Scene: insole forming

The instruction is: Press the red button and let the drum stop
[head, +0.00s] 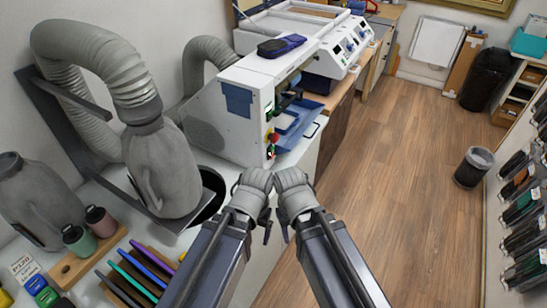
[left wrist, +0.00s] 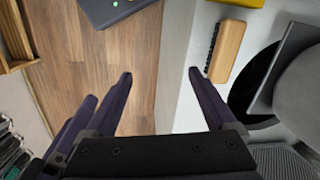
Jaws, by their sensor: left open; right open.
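A small red button (head: 274,137) sits on the front of the white machine (head: 240,95), above a green one (head: 270,152). I cannot tell whether it is pressed. My left gripper (head: 264,218) and right gripper (head: 286,218) are side by side in front of the counter's edge, below and apart from the button; their fingertips are mostly hidden in the head view. In the left wrist view, my left gripper (left wrist: 160,76) is open and empty, its fingers spread over the counter edge and floor. I cannot make out the drum or whether it turns.
Grey hoses and hoods (head: 162,165) stand at the left beside a round black opening. A wooden-handled brush (left wrist: 228,50) lies on the white counter (left wrist: 185,95). A blue tray (head: 290,125) juts from the machine. The floor (head: 395,180) is clear; a bin (head: 474,167) stands right.

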